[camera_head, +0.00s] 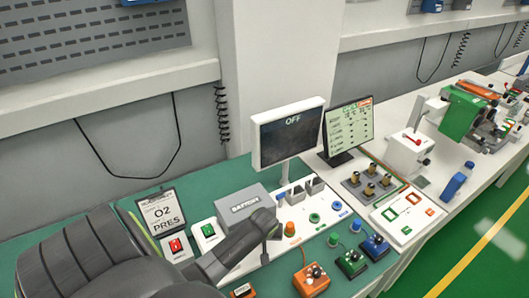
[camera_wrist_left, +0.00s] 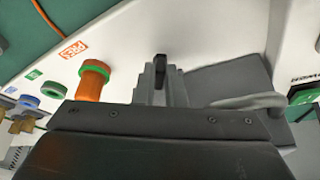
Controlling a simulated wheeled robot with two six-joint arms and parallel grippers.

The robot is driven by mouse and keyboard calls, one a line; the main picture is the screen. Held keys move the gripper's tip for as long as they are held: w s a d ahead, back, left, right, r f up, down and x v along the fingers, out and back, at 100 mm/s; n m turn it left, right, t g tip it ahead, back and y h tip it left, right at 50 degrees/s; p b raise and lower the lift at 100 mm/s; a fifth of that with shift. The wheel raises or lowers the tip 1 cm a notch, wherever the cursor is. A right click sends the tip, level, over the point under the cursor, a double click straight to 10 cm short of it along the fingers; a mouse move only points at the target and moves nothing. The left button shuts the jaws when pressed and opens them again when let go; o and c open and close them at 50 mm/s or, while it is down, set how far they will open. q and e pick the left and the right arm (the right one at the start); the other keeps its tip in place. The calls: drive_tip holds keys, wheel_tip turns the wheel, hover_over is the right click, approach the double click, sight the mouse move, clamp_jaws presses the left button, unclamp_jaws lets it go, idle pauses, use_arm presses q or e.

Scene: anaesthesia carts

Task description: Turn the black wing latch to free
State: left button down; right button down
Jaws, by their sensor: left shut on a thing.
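The black wing latch (camera_wrist_left: 160,66) is a small upright black piece that shows between the stepped grey fingers of my left gripper (camera_wrist_left: 160,84) in the left wrist view. The gripper is shut on it, over the white panel. The latch's lower part is hidden by the fingers. In the head view my left arm reaches in from the lower left, and its dark wrist covers the latch and most of the gripper. My right gripper is not in view.
An orange knob with a green ring (camera_wrist_left: 94,80) stands close beside the gripper. Several small coloured connectors line the panel. A grey battery box (camera_head: 243,204), a monitor reading OFF (camera_head: 290,135) and an orange box (camera_head: 312,280) surround the arm.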

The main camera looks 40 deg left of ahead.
use_arm(q)
drive_tip(key=shift+s+a+m+h, duration=0.15)
drive_tip(key=shift+m+h, duration=0.15)
drive_tip(key=shift+m, duration=0.9)
drive_tip(key=c, duration=1.5)
unclamp_jaws()
drive_tip(key=shift+s+r+t, duration=0.15)
drive_tip(key=shift+r+t, duration=0.15)
drive_tip(key=shift+r, duration=0.25)
drive_tip(key=b+v, duration=0.1)
drive_tip(key=v, duration=1.5)
drive_tip(key=shift+b, duration=0.3)
drive_tip(key=shift+r, duration=0.15)
